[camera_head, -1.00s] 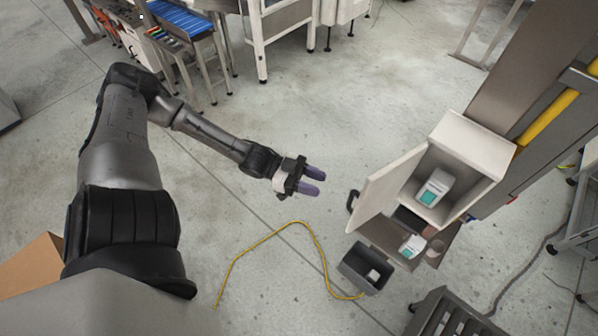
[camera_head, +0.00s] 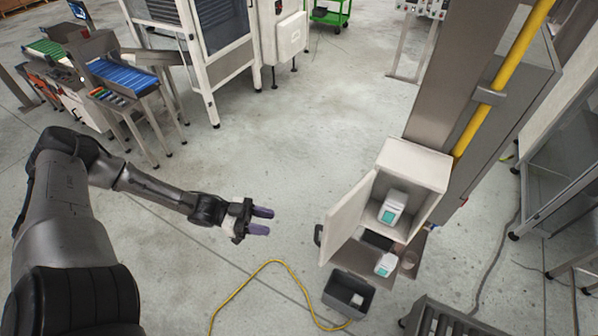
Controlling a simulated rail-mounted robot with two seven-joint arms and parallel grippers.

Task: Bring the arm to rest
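My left gripper (camera_head: 262,221) is at the end of my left arm, which reaches in from the left over the floor. Its two purple fingers stand apart with nothing between them. It is to the left of the open white cabinet (camera_head: 418,162) and touches nothing. My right gripper is not in view.
The cabinet's door (camera_head: 347,218) stands open toward my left gripper. A white device with a teal face (camera_head: 393,207) is inside the cabinet, and another (camera_head: 386,265) is on the shelf below. A dark bin (camera_head: 338,290) holds a small light item. A yellow cable (camera_head: 245,282) lies on the floor.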

